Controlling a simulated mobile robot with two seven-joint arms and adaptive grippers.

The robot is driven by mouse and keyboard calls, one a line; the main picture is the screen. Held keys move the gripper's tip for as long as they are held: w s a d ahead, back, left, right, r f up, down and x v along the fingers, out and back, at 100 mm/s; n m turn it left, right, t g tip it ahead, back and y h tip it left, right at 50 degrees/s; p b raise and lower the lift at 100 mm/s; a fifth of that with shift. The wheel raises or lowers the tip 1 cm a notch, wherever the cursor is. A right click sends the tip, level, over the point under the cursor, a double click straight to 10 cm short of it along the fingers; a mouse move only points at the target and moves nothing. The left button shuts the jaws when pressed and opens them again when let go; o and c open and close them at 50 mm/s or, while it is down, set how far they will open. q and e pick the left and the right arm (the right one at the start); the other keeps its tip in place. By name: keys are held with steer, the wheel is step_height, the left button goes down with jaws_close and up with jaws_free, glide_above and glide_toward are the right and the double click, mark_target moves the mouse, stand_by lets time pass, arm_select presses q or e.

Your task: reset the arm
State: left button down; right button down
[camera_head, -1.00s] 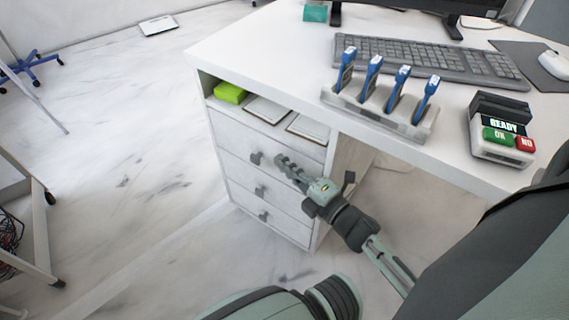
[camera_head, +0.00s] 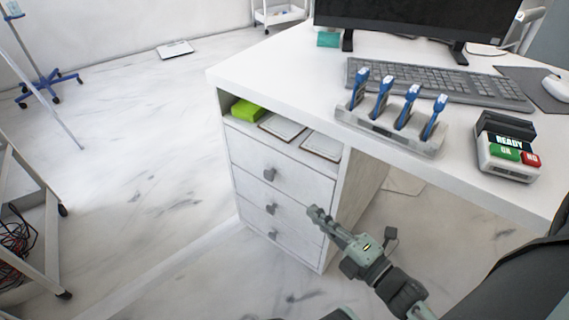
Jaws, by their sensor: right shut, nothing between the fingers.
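My right gripper (camera_head: 318,214) is shut and empty. It is in front of the lower drawers of the white desk (camera_head: 283,67), its fingers pointing up and left. It looks apart from the drawer handles, though the exact gap is hard to tell. The top drawer (camera_head: 280,172) and those below it look closed. My left gripper is not in view.
On the desk stand a rack (camera_head: 388,132) with several blue devices, a keyboard (camera_head: 440,82), a monitor and a device reading READY (camera_head: 507,145). An open shelf holds a green box (camera_head: 247,111) and clipboards.

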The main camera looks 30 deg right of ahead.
steer(key=w+d+f+m+g+h, duration=0.2)
steer(key=d+f+m+g+h, duration=0.4)
steer(key=f+m, duration=0.5)
arm_select(q)
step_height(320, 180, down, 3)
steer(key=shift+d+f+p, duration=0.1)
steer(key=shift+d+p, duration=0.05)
steer(key=shift+p, duration=0.45)
arm_select(e)
steer(key=s+a+f+m+g+y, duration=0.1)
steer(key=s+a+f+m+g, duration=0.2)
steer(key=s+a+m+g, duration=0.3)
steer(key=s+m+g, duration=0.1)
steer(key=s+g, duration=0.1)
steer(key=s, duration=0.1)
steer(key=shift+s+f+m, duration=0.25)
steer(key=shift+f+m, duration=0.05)
steer(key=shift+f, duration=0.1)
